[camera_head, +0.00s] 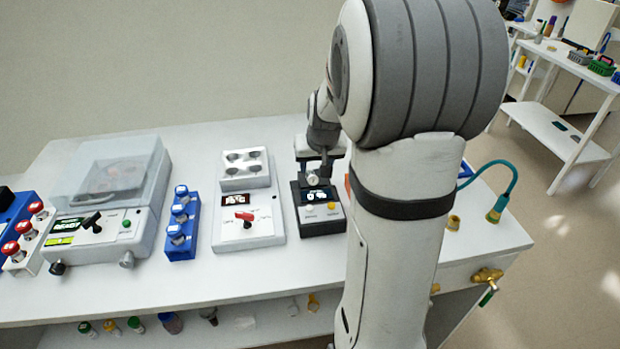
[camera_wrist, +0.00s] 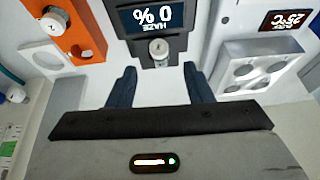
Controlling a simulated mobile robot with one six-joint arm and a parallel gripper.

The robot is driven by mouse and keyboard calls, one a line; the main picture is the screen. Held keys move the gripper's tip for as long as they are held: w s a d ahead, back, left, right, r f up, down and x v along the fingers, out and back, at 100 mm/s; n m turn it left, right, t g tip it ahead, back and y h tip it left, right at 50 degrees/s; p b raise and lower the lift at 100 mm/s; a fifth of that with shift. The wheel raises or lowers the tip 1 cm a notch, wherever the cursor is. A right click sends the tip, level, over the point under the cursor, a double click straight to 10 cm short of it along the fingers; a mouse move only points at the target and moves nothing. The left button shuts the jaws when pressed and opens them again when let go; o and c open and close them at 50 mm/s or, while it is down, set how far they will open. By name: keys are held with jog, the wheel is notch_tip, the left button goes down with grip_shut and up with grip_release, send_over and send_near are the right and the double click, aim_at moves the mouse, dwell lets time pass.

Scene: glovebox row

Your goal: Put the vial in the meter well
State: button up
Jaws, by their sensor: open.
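The meter (camera_head: 322,222) is a dark box with a lit display. In the wrist view the meter (camera_wrist: 152,20) shows upside down, reading 0 % haze. A vial with a pale cap (camera_wrist: 158,48) stands upright at the meter's well, below the display in that view. The same vial (camera_head: 312,178) shows small in the head view; how deep it sits cannot be seen. My gripper (camera_wrist: 159,72) is open and empty. Its two dark fingers are spread, with the vial just beyond their tips, between their lines and apart from them.
An orange rack (camera_wrist: 74,35) with another capped vial (camera_wrist: 55,19) is beside the meter. A white heater block (camera_head: 247,205) with several wells is left of it. Further left are a blue rack (camera_head: 182,240) and a lidded machine (camera_head: 105,200). My arm hides the bench's right part.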

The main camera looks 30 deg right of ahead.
jog(key=s+a+r+n, duration=0.1)
jog(key=s+a+r, duration=0.1)
jog(key=s+a, duration=0.5)
jog(key=s+a+r+n+g+y, duration=0.1)
jog(key=s+a+r+n, duration=0.1)
jog(key=s+a, duration=0.6)
jog(key=s+r, duration=0.1)
jog(key=s, duration=0.5)
jog(key=shift+a+r, duration=0.15)
jog(key=shift+r, duration=0.2)
jog(key=shift+s, duration=0.15)
